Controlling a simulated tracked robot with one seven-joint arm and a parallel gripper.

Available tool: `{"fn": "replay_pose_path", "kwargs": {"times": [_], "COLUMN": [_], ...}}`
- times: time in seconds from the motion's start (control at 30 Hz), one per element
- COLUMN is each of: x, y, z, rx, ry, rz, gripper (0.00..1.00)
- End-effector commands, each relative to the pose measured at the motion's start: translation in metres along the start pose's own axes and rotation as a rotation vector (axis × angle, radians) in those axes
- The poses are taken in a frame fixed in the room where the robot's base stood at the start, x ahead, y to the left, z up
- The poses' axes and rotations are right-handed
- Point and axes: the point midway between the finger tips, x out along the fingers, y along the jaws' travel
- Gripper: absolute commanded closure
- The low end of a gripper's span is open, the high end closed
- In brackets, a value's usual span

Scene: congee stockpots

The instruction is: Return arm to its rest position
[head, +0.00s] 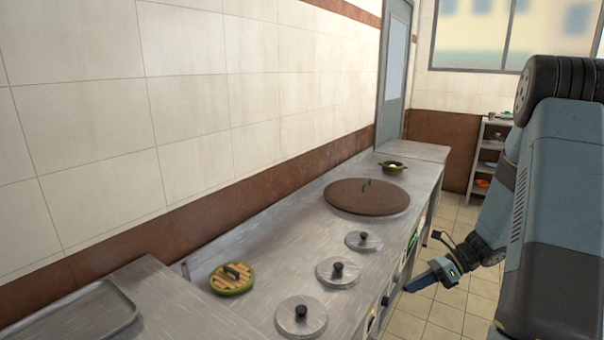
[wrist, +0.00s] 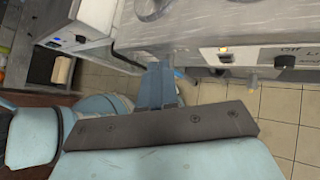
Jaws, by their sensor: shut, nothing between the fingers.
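My gripper (head: 434,279) is at the end of my blue-grey arm, in front of the counter's right edge and over the tiled floor. In the wrist view my gripper (wrist: 158,72) shows as narrow blue fingers held together, with nothing between them. Its tips are close to the counter's front panel in that picture; I cannot tell whether they touch it.
A shelf (head: 487,158) stands at the back right. Tiled floor (head: 462,300) is clear.

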Motion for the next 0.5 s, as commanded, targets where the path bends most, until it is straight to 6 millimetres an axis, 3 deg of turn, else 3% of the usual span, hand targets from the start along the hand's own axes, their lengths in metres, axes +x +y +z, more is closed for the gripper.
{"fn": "replay_pose_path", "kwargs": {"times": [0.2, 0.5], "x": [-0.011, -0.025], "y": [0.037, 0.091], "z": [0.039, 0.081], "rx": [-0.256, -0.604], "ry": [0.153, 0.359], "rz": [-0.001, 0.009], "gripper": [1.00, 1.00]}}
